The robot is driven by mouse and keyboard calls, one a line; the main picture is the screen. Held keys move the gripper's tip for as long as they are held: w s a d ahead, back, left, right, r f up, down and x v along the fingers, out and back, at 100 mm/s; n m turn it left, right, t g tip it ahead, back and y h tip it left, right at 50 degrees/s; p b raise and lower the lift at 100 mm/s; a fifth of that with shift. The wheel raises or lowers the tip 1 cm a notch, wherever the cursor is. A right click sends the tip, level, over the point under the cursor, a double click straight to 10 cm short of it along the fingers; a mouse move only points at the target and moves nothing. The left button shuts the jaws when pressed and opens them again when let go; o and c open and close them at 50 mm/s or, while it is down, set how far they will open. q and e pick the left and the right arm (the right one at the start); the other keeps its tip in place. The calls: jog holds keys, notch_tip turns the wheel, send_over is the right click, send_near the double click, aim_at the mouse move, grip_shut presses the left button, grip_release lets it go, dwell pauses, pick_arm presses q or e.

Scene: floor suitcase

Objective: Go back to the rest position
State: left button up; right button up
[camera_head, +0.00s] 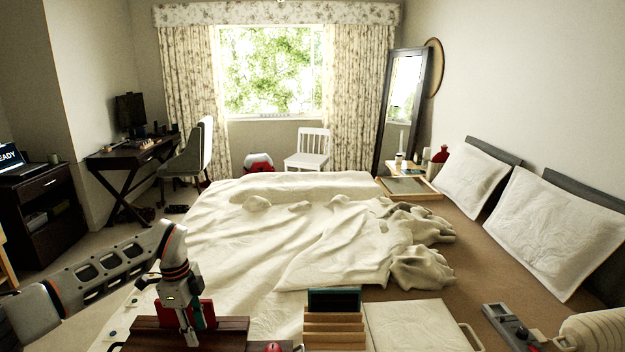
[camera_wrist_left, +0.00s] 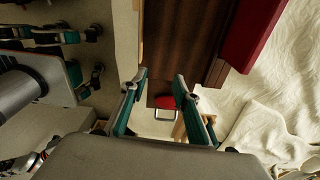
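My left gripper (camera_head: 190,338) points down at the lower left of the head view, over a dark brown wooden piece (camera_head: 228,338) at the near edge of the bed. A red upright thing (camera_head: 207,310) shows just behind its fingers. In the left wrist view the two teal-padded fingers of the gripper (camera_wrist_left: 161,76) stand apart with nothing held between them. The dark wood (camera_wrist_left: 185,40) lies beyond the fingertips there, with a red panel (camera_wrist_left: 255,30) beside it. My right gripper is in neither view.
The bed (camera_head: 290,235) with rumpled white bedding fills the middle. A wooden slotted holder (camera_head: 335,330) and a pale flat case (camera_head: 415,325) lie at the front. A grey device (camera_head: 512,328) is at the lower right. Open air lies above the bed.

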pick_arm(q)
jog(key=s+d+f+m+g+h, duration=0.1)
jog(key=s+d+f+m+h, duration=0.2)
jog(key=d, duration=0.6)
jog(key=s+d+f+m+h, duration=0.1)
jog(key=s+d+f+h, duration=0.25)
jog(key=d, duration=0.55)
jog(key=s+d+r+t+h, duration=0.25)
jog(key=s+d+h, duration=0.2)
jog(key=d, duration=0.35)
jog(key=s+d+r+t+h, duration=0.2)
jog(key=s+d+r+h, duration=0.25)
jog(key=d, duration=0.35)
jog(key=a+f+n+t+y, duration=0.4)
jog(key=a+n+t+y, duration=0.2)
jog(key=a+n+t, duration=0.6)
jog(key=s+a+f+n+g+y, duration=0.4)
jog(key=s+a+f+n+y, duration=0.2)
jog(key=s+a+f, duration=0.7)
notch_tip(320, 180, down, 2)
jog(key=shift+s+a+f+g+y, duration=0.25)
jog(key=shift+s+g+y, duration=0.1)
jog(key=shift+y, duration=0.5)
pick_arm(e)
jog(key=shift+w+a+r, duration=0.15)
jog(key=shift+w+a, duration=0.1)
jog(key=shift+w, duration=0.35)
